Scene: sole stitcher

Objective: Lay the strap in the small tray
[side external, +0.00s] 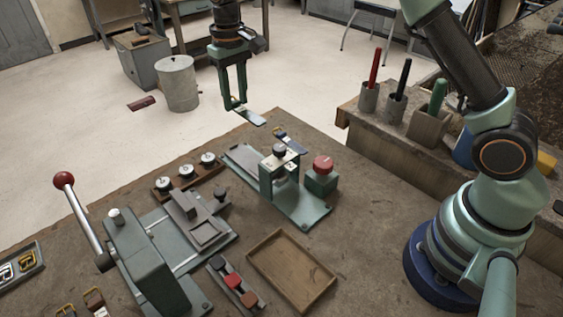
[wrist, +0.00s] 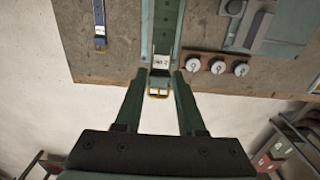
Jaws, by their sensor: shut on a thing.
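My gripper (side external: 236,104) is at the far edge of the bench, pointing down, shut on a strap (side external: 251,117). The strap sticks out to the right, above and apart from the bench top. In the wrist view my fingertips (wrist: 161,78) close around the strap's end, with a pale label (wrist: 161,62) and a gold buckle (wrist: 158,93) between them. The strap's far part is hard to tell from the green fixture behind it. A shallow wooden tray (side external: 262,272) lies empty near the front of the bench, well away from my gripper.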

